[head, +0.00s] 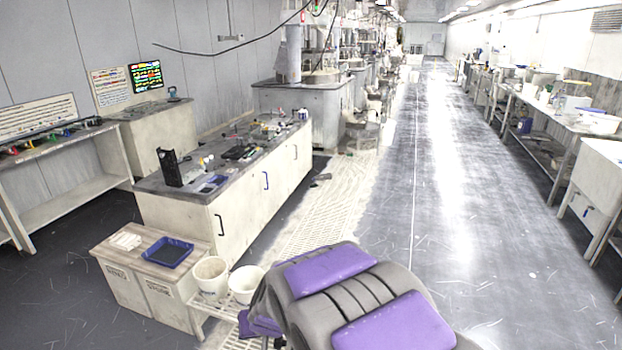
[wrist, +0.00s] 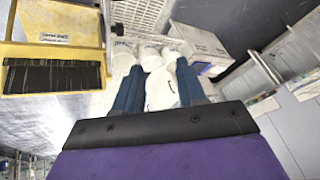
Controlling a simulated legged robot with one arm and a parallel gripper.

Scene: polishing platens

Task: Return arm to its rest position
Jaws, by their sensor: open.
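My gripper (wrist: 158,80) shows in the wrist view as two dark blue fingers standing apart. White containers show between and beyond the fingers, and I see nothing clamped between them. The wrist view is tilted, with my purple and black wrist housing filling its lower part. In the head view, my own grey and purple body parts fill the bottom centre. I cannot clearly make out the fingers there.
Two white buckets (head: 211,278) stand beside a low cabinet with a blue tray (head: 167,252). A long workbench (head: 240,205) is behind them. A yellow-framed black brush (wrist: 53,75) is at left in the wrist view. The aisle floor (head: 460,190) at right is clear.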

